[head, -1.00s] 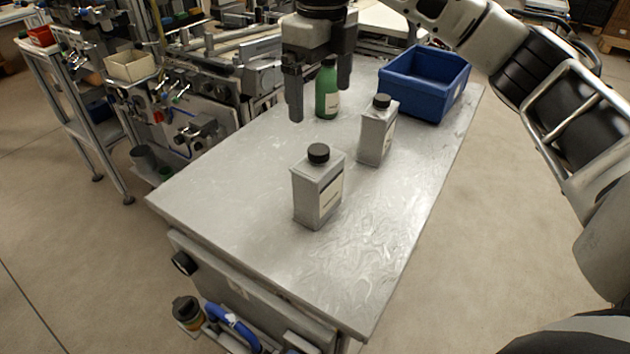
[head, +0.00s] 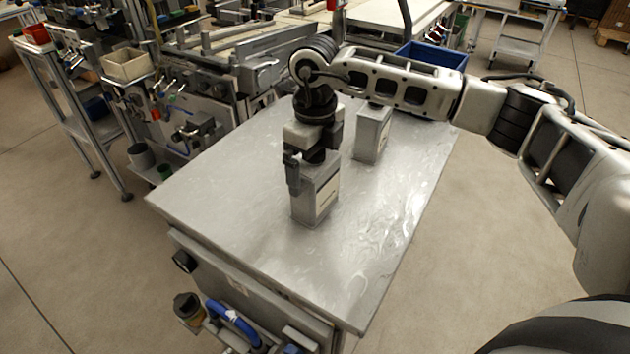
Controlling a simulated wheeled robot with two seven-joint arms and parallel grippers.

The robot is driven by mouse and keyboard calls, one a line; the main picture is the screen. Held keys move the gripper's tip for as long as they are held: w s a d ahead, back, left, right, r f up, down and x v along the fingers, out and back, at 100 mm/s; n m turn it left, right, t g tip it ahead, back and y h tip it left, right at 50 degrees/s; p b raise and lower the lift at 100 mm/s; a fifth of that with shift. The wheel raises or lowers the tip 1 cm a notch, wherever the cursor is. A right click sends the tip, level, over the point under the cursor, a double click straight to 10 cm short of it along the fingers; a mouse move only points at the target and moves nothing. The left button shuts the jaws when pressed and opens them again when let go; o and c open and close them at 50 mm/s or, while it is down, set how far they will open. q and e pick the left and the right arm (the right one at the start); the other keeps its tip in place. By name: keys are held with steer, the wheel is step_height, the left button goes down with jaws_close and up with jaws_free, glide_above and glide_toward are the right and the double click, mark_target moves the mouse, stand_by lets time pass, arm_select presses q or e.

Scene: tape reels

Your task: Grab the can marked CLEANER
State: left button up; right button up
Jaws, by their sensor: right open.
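A grey rectangular can (head: 316,200) stands upright on the metal table, with a pale label on its right-hand face; the print is too small to read. My right gripper (head: 313,164) is directly over this can, pointing down, its jaws open about the can's top. The gripper hides the can's black cap, and I cannot tell whether the fingers touch it. My left gripper is not in view.
The metal tabletop (head: 235,215) is clear in front and to the left of the cans. A blue bin (head: 432,55) sits at the far right end, partly behind my arm. Workshop machinery stands beyond the table's left edge.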

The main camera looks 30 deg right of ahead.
steer(key=shift+f, duration=0.2)
steer(key=c, duration=1.4)
steer(key=shift+r, duration=0.1)
steer(key=shift+c, duration=0.2)
